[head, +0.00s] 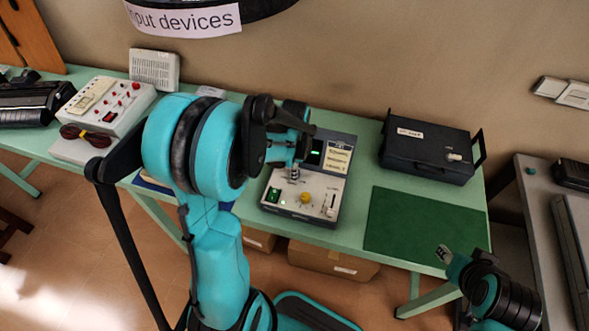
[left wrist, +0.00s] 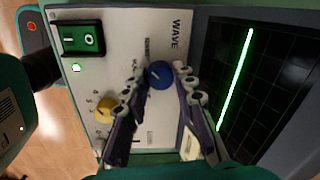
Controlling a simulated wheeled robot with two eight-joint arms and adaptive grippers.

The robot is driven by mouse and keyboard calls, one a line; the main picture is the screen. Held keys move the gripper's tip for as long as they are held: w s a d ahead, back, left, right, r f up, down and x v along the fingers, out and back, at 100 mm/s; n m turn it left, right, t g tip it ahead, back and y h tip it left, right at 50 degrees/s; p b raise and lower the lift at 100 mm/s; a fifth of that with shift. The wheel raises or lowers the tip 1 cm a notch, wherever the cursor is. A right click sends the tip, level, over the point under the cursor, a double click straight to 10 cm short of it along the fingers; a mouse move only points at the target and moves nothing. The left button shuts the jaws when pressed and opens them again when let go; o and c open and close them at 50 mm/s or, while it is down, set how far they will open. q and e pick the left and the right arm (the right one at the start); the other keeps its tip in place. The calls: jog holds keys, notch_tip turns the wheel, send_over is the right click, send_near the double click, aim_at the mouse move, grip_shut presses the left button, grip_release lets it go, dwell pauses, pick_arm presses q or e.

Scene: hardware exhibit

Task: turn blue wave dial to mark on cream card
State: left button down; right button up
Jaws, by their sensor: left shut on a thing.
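The instrument box (head: 318,205) stands on the green table. Its cream card (head: 337,160) carries printed lines, too small to read fully, beside the screen. The blue wave dial (left wrist: 159,75) sits on the white panel below the word WAVE in the left wrist view. My left gripper (head: 294,168) reaches down over the box, and its fingertips close on both sides of the blue dial. A pale pointer line shows on the dial. In the head view the gripper hides the dial. My right gripper (head: 446,256) is at the lower right, away from the box; its fingers are unclear.
The panel also has a yellow knob (left wrist: 105,110), a green rocker switch (left wrist: 83,38) and a lit green lamp (left wrist: 77,68). The screen (left wrist: 275,85) shows a straight green line. A dark box (head: 428,150) and bare green mat (head: 422,222) lie to the right.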

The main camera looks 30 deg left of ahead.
pick_arm(q)
jog(key=n, duration=0.4)
jog(key=shift+d+n, duration=0.1)
jog(key=shift+n, duration=1.9)
jog(key=c, duration=1.5)
grip_release()
jog(key=shift+r, duration=0.1)
notch_tip(320, 180, up, 12)
jog(key=shift+d, duration=0.3)
jog(key=shift+s, duration=0.15)
